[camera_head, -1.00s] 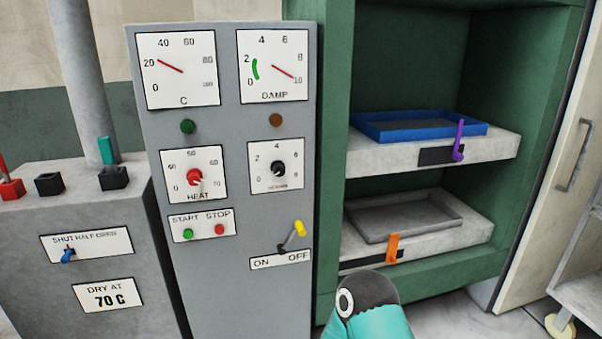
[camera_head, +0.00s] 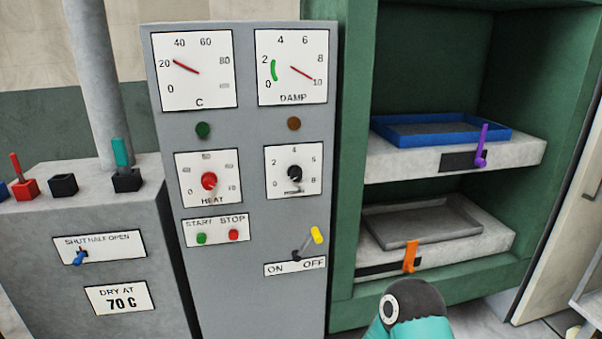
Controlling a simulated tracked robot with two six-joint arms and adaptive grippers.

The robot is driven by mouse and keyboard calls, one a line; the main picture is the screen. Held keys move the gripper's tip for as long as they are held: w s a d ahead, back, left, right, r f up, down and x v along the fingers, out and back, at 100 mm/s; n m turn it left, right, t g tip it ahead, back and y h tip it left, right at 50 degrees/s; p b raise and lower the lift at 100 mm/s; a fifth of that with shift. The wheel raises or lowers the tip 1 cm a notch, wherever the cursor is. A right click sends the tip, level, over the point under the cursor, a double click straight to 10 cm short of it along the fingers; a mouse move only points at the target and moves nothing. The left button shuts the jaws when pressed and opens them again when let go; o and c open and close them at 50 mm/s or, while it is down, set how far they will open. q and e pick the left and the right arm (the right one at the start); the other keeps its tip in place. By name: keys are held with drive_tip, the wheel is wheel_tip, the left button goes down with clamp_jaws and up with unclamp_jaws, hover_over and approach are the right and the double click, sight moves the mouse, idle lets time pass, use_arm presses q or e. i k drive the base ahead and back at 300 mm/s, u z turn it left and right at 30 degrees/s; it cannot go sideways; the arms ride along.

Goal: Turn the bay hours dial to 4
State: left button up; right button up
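A black knob (camera_head: 295,173) sits on a white square dial plate (camera_head: 274,173) on the grey control cabinet, below the brown lamp. The plate has a scale with 2, 4, 6 and 8 legible, 4 being at the top. Its small label is too blurred to read fully. The knob's exact pointer setting is too small to tell. Neither gripper is in view. Only a teal and dark part of my arm shows at the bottom, right of the cabinet.
Left of the knob is the red HEAT knob (camera_head: 208,181); below are the green START (camera_head: 201,239) and red STOP (camera_head: 233,236) buttons and a yellow-tipped lever (camera_head: 316,236). Right stands a green press (camera_head: 350,200) with a blue tray (camera_head: 440,139) and a grey tray (camera_head: 415,242).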

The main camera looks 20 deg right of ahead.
sight(295, 172)
drive_tip(key=i, duration=0.85)
drive_tip(key=u, duration=0.05)
